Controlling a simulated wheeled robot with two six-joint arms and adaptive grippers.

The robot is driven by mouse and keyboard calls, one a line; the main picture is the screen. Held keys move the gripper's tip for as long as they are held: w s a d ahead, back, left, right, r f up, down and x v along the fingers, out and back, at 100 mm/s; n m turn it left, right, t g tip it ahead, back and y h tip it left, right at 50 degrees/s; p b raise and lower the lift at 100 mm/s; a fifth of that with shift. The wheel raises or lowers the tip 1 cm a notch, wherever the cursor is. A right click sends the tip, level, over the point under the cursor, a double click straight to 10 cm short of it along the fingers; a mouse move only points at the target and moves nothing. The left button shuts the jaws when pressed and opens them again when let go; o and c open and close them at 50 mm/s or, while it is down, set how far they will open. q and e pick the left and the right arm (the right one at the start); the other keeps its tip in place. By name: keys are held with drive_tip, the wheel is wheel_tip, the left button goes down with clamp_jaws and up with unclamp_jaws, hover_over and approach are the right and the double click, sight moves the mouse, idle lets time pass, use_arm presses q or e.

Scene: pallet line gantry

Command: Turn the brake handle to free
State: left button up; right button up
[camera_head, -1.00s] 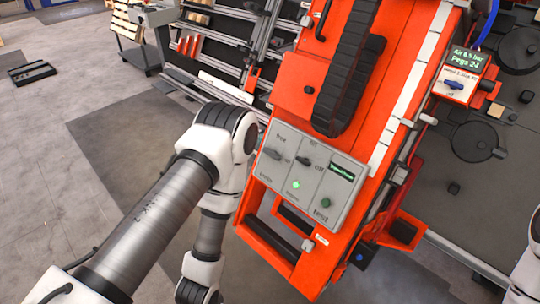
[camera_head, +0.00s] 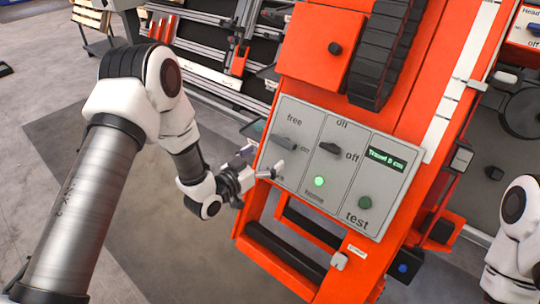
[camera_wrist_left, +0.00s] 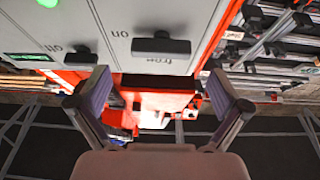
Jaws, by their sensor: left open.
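The brake handle (camera_head: 287,144) is a dark lever on the left section of a grey control panel (camera_head: 300,183), near the printed word "free". It lies roughly crosswise in the left wrist view (camera_wrist_left: 160,45), beside the "free" print. My left gripper (camera_head: 262,162) is open and empty at the panel's left edge, just below and left of the handle. In the left wrist view its fingers (camera_wrist_left: 160,80) are spread apart, with the handle beyond them and not between them. My right gripper is out of view; only a white part of my right arm shows at the right edge.
A dark on/off switch (camera_head: 330,148), a lit green lamp (camera_head: 319,181), a small green display (camera_head: 387,158) and a green test button (camera_head: 365,202) share the panel. An orange frame (camera_head: 360,262) surrounds it. Racks with rails stand behind; grey floor is free at left.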

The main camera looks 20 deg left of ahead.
sight(280, 144)
use_arm(q)
drive_tip(key=shift+w+d+r+t+b, duration=0.2)
drive_tip(key=shift+w+r+t+b, duration=0.1)
drive_tip(key=shift+w+b, duration=0.2)
drive_tip(key=x, duration=0.3)
drive_tip(key=b+x, duration=0.1)
drive_tip(key=x, duration=0.3)
drive_tip(key=shift+a+f, duration=0.15)
drive_tip(key=shift+f, duration=0.1)
drive_tip(key=c, duration=0.9)
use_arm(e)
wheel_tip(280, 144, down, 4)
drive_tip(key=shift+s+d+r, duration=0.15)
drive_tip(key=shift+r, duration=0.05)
